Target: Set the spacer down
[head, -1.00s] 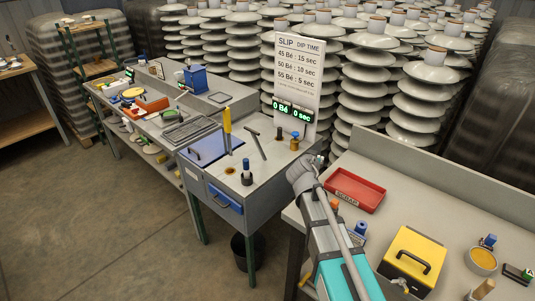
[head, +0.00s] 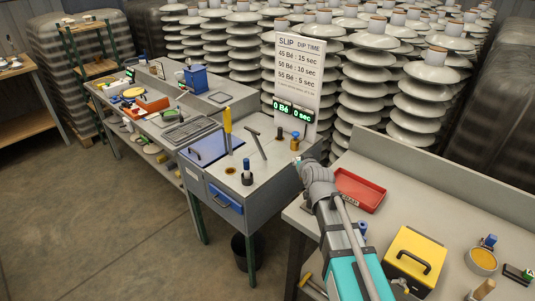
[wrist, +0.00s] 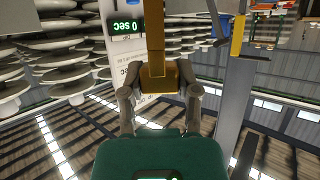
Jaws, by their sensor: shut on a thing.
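My gripper (wrist: 162,100) is shut on the spacer (wrist: 155,78), an orange-yellow block with a brown bar running up from it in the wrist view. One finger is on each side of the block. In the head view my gripper (head: 299,160) is at the right edge of the grey dip bench (head: 262,190), near the gap to the right-hand table.
The sign (head: 297,80) rises behind. A red scrap tray (head: 358,190) and a yellow box (head: 414,252) sit on the right-hand table. The dip bench's front right is bare.

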